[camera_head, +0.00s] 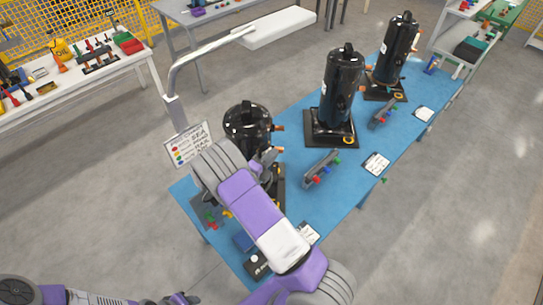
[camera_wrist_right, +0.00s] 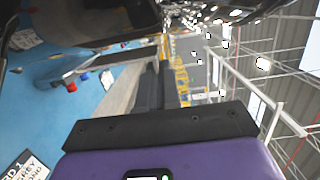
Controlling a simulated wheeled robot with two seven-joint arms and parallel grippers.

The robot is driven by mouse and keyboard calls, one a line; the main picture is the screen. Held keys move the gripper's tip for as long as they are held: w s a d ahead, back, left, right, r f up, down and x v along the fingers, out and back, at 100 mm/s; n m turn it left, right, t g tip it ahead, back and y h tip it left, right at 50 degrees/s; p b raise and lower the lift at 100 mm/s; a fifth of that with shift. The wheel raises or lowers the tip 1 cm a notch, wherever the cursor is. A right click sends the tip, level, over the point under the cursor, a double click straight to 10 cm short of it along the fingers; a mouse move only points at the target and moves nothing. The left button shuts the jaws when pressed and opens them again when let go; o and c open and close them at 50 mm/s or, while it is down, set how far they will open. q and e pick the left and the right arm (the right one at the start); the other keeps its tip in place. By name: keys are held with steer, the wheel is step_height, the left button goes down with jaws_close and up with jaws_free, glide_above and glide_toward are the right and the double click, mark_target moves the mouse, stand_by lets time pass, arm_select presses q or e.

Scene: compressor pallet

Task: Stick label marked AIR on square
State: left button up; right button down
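My right gripper (camera_head: 266,162) is at the nearest black compressor (camera_head: 246,122), on its near side. The forearm covers much of that compressor's lower part, and I cannot tell whether the fingers touch it or hold anything. In the right wrist view the black body (camera_wrist_right: 80,20) fills the top left, close to the camera. My left gripper (camera_head: 180,299) shows small at the bottom edge; its fingers are unclear. I cannot make out a label marked AIR or the square in either view.
A blue table (camera_head: 345,195) carries two more upright compressors (camera_head: 341,85) (camera_head: 393,50), valve manifolds (camera_head: 320,170) and white cards (camera_head: 376,164). A sign with coloured dots (camera_head: 187,145) stands left of the nearest compressor. A white bench (camera_head: 95,85) with tools stands at left.

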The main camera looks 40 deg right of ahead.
steer(key=shift+w+a, duration=0.1)
steer(key=shift+w, duration=0.6)
stand_by(0.3)
steer(key=c, duration=1.3)
jaws_free()
